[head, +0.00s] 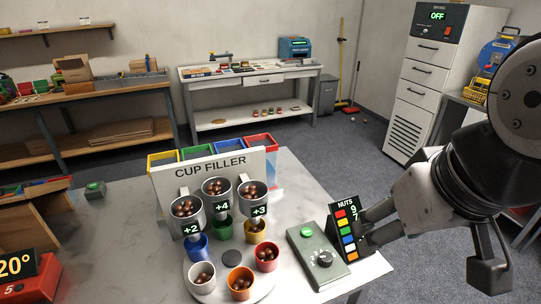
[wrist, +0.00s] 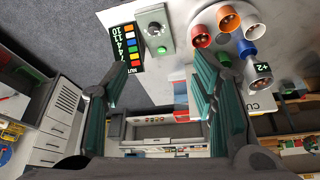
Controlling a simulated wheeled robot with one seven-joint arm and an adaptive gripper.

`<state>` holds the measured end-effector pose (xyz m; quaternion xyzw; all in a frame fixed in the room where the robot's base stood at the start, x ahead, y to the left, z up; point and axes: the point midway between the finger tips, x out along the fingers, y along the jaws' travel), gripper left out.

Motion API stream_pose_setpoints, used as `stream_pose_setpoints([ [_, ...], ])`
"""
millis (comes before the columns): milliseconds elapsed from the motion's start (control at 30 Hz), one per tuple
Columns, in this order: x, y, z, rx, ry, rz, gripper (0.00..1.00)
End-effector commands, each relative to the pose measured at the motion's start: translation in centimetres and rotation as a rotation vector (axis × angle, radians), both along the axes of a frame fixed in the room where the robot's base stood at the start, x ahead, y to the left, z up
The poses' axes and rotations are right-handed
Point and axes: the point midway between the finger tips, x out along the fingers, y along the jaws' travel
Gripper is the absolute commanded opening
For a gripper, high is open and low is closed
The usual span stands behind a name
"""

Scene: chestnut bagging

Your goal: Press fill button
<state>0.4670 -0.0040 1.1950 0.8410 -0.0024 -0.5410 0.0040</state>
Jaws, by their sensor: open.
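My gripper (head: 364,228) is open and empty, to the right of the box beside the black NUTS sign (head: 342,222). In the wrist view the green button appears between my spread fingers (wrist: 161,64); no contact shows. A second green button (head: 95,187) sits on a small box at the table's left. No label on either button is legible.
The CUP FILLER (head: 220,168) holds chestnut hoppers marked +2, +4 and +3 above a round turntable (head: 222,292) with several coloured cups. Coloured bins (head: 261,142) stand behind it. A red 20° device (head: 25,280) sits at left. Bare tabletop lies left of the filler.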

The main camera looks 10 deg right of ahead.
Motion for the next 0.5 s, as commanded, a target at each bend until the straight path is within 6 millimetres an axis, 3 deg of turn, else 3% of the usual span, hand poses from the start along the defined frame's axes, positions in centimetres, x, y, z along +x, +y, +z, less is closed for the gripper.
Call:
stream_pose_setpoints([
  [67,-0.14,0.01,0.16,0.000,-0.003,0.000,0.53],
  [100,-0.14,0.01,0.17,0.000,-0.004,0.000,0.48],
  [300,-0.12,0.01,0.13,0.000,-0.002,0.000,0.03],
  [500,-0.12,0.01,0.13,0.000,-0.002,0.000,0.00],
])
